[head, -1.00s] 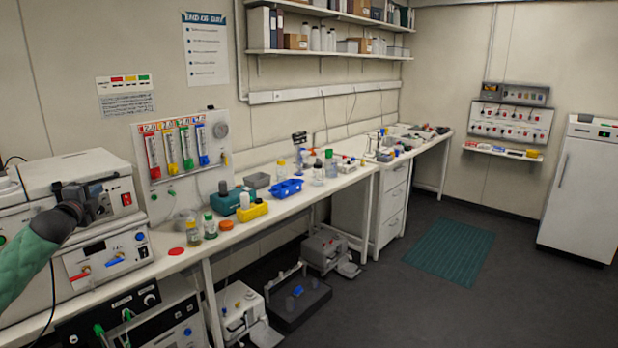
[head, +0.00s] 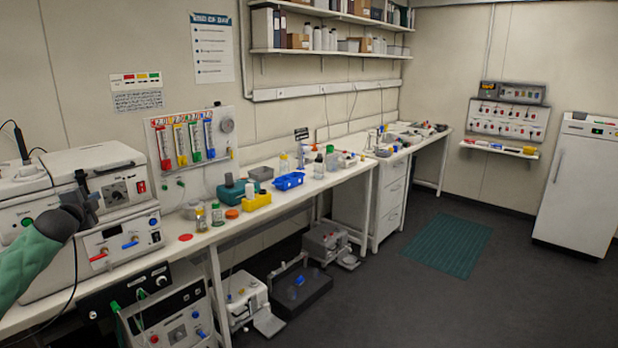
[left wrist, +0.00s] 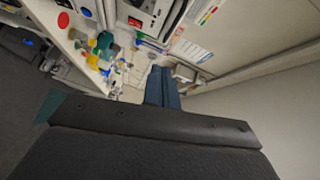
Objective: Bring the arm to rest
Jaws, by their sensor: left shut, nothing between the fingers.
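My left gripper (head: 86,196) is in the head view at the far left, on the end of my green-sleeved arm. It is shut and empty. It hangs in front of the white bench instruments (head: 110,218) and covers part of their fronts. In the left wrist view the shut fingers (left wrist: 161,87) show as a dark blue block. They point toward the bench and wall, and nothing is between them. My right gripper is in neither view.
The long white bench (head: 275,209) carries a blue rack (head: 289,181), a yellow block (head: 257,202), bottles and an orange lid. Equipment stands on the floor below it. A green mat (head: 447,246) and a white fridge (head: 583,187) are to the right. The floor between is clear.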

